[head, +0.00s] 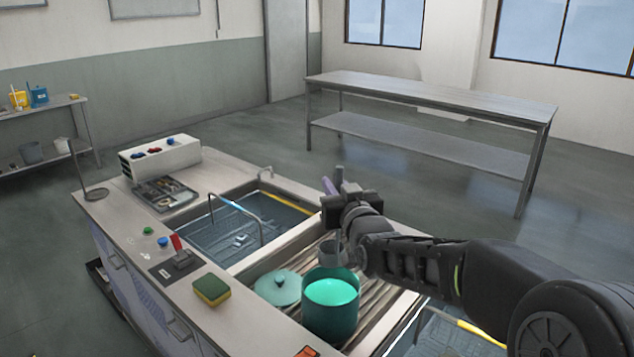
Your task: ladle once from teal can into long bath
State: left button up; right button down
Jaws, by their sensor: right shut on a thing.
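The teal can (331,323) stands on the slatted rack in the counter, its top open on bright teal liquid (331,291). My right gripper (340,203) is shut on a ladle, whose purple handle (328,187) sticks up past the jaws. The ladle's grey cup (331,253) hangs below the gripper at the can's far rim; whether it is clear of the rim or holds liquid I cannot tell. A water-filled bath (222,237) with a wire basket lies left of the rack. Another bath (447,335) shows partly at the lower right, behind my arm. My left gripper is out of view.
A teal lid (279,287) lies left of the can. A green and yellow sponge (211,290) and a switch with a red lever (178,258) sit on the counter's near edge. A control box (160,156) and a tray of parts stand farther back. An empty metal table (430,95) stands behind.

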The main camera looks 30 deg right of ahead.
jog(key=b, duration=0.4)
send_over(329, 250)
jog(key=s, duration=0.2)
jog(key=shift+f, duration=3.2)
pick_arm(q)
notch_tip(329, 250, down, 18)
jog(key=b, duration=1.3)
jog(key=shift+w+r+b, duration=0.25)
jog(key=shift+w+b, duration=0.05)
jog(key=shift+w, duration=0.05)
pick_arm(e)
jog(key=f, duration=1.2)
jog(key=shift+a+f, duration=0.15)
jog(key=shift+a, duration=0.2)
pick_arm(q)
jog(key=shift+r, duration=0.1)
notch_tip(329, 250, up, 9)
jog(key=p, duration=0.9)
pick_arm(e)
notch_tip(329, 250, up, 18)
jog(key=shift+f, duration=0.25)
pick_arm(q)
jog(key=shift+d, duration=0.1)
